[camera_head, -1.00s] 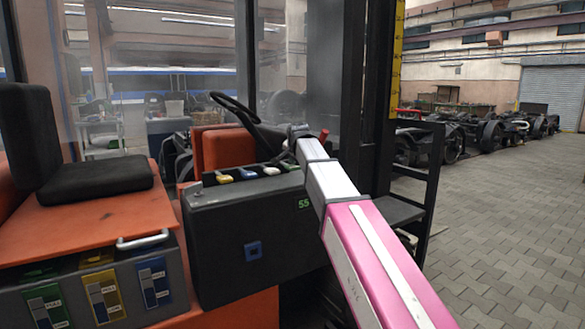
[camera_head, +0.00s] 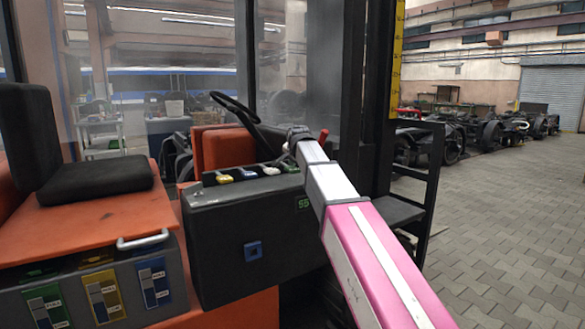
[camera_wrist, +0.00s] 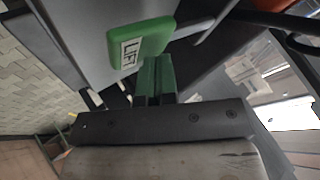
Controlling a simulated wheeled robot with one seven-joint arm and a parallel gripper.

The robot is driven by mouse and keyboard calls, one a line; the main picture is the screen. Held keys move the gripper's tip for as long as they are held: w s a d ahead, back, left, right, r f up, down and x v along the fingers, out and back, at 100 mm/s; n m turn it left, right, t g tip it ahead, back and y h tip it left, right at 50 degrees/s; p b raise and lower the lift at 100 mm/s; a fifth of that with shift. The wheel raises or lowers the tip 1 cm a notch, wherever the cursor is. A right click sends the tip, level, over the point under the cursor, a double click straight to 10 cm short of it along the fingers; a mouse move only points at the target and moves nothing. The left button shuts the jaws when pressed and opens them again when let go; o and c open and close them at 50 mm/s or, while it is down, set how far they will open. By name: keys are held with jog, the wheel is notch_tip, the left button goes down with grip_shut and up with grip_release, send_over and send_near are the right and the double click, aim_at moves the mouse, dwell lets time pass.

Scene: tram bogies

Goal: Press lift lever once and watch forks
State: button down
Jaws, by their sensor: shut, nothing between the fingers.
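The lift lever has a green knob marked LIFT (camera_wrist: 140,42), large in the wrist view. My gripper (camera_wrist: 157,62) is shut and empty, its green fingertips close beside the knob's lower edge; I cannot tell whether they touch it. In the head view my gripper (camera_head: 290,138) is small and dark above the right end of the dark lever box (camera_head: 225,230), and the green knob is not clear there. A black frame (camera_head: 433,175), perhaps the fork carriage, stands by the mast (camera_head: 372,90) on the right. The forks themselves cannot be made out clearly.
A yellow lever (camera_head: 224,178) and a blue lever (camera_head: 247,174) sit left of my arm. A steering wheel (camera_head: 237,106) and a red knob (camera_head: 323,136) are close by. The seat (camera_head: 95,178) is at left. Paved floor (camera_head: 500,235) is clear at right.

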aim_at(294, 168)
jog(key=shift+f, duration=0.85)
dwell(0.7)
jog(key=shift+r, duration=0.15)
dwell(0.3)
jog(key=shift+r, duration=1.8)
jog(key=shift+r, duration=0.15)
jog(key=shift+r, duration=2.35)
